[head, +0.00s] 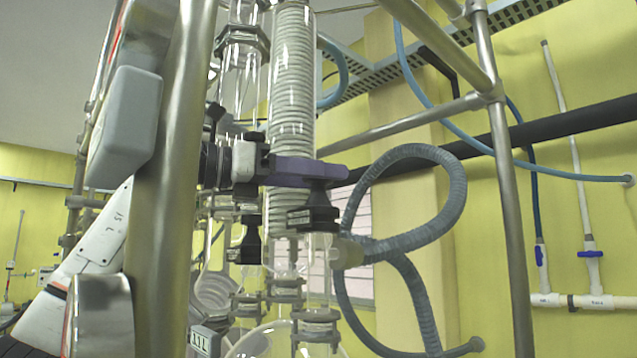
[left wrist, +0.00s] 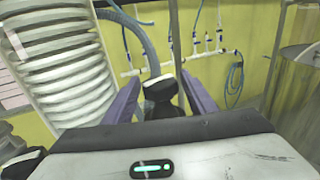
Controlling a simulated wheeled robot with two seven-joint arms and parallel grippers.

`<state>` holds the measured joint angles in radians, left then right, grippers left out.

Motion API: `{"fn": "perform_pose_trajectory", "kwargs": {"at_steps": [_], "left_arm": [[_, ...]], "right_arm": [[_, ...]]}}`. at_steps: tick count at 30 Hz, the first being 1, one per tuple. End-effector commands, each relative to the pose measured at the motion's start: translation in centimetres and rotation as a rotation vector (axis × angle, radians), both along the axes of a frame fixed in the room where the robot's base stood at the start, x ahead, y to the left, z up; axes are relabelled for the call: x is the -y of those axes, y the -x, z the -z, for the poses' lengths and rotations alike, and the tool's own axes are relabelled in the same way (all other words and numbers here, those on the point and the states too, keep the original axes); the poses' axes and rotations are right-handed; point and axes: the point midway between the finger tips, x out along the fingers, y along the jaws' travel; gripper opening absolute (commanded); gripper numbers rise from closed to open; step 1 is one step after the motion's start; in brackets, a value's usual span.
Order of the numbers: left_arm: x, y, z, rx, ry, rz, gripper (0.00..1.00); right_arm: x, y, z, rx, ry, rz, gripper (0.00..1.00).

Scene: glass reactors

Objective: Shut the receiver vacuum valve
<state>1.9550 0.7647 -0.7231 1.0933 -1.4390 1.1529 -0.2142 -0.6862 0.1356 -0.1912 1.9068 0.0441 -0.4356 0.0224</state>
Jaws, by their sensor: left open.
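My left gripper (head: 335,174), with purple fingers, reaches in from the left in front of the coiled glass column. In the left wrist view its fingers (left wrist: 162,80) are apart. A black valve handle with a pale top (left wrist: 158,92) stands between them; I cannot tell if they touch it. In the head view a black labelled valve body (head: 312,216) sits just below the fingertips, on the glass neck where the grey hose joins. I take it to be the receiver vacuum valve, but its label is unreadable. A second black valve (head: 250,242) sits lower left. My right gripper is not in view.
The coiled glass condenser (head: 292,80) stands close behind the gripper. A steel frame post (head: 175,190) crosses in front at left, another (head: 507,180) at right. A ribbed grey hose (head: 455,200) loops right of the valve. Wall pipes with blue valves (head: 590,253) are farther back.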

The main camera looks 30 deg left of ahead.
Motion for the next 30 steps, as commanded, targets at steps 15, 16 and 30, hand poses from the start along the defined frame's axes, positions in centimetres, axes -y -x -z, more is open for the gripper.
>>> {"fn": "perform_pose_trajectory", "kwargs": {"at_steps": [15, 16, 30], "left_arm": [[0.0, -0.2, -0.3, -0.007, 0.001, 0.050, 0.19], [0.0, -0.2, -0.3, -0.008, 0.001, 0.063, 0.19], [0.0, 0.0, 0.1, -0.003, 0.000, 0.214, 0.19]], "right_arm": [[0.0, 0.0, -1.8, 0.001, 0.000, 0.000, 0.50], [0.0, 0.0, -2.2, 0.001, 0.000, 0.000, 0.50], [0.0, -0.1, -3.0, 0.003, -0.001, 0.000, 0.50]]}}
